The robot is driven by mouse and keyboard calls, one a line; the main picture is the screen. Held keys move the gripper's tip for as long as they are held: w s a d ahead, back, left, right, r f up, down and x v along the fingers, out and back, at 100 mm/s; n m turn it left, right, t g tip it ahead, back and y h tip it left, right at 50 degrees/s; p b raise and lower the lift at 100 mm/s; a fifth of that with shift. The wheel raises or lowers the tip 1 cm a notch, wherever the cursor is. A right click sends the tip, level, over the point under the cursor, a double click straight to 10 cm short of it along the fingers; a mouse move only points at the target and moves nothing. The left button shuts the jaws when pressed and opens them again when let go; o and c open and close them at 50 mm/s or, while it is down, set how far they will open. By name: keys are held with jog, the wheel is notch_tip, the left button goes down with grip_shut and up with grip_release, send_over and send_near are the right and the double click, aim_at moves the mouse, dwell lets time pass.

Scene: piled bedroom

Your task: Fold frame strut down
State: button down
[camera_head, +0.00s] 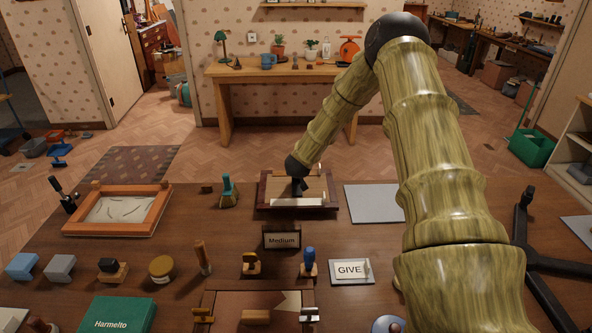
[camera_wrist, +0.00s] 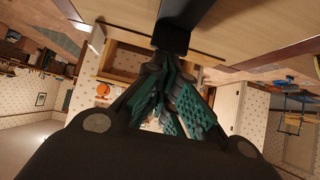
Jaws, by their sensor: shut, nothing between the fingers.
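The frame (camera_head: 327,209) lies on the brown table near its far edge in the head view, with a dark wooden border, a tan panel and a pale strip at its near side. My gripper (camera_head: 297,184) reaches down over its middle. In the wrist view my gripper (camera_wrist: 173,60) has its teal-padded fingers drawn together with nothing held. A black bar (camera_wrist: 188,18), which looks like the strut, projects at the top of that view beside a tan panel (camera_wrist: 265,25). Its end is close to the fingertips; I cannot tell whether they touch.
A grey sheet (camera_head: 374,203) lies right of the frame, and a "Medium" sign (camera_head: 282,239) stands in front. A sand tray (camera_head: 117,211) is at the left. Stamps and a "GIVE" card (camera_head: 351,270) crowd the near table. A black stand (camera_head: 540,255) is at the right.

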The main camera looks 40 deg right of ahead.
aim_at(297, 185)
jog(key=shift+s+a, duration=0.1)
dwell(0.3)
jog(key=shift+s+a, duration=0.4)
jog(key=shift+s, duration=0.15)
jog(key=s+a+r, duration=0.4)
jog(key=s+r, duration=0.1)
jog(key=r, duration=0.6)
jog(key=shift+s, duration=0.3)
jog(key=shift+w+a, duration=0.1)
jog(key=shift+a, duration=0.05)
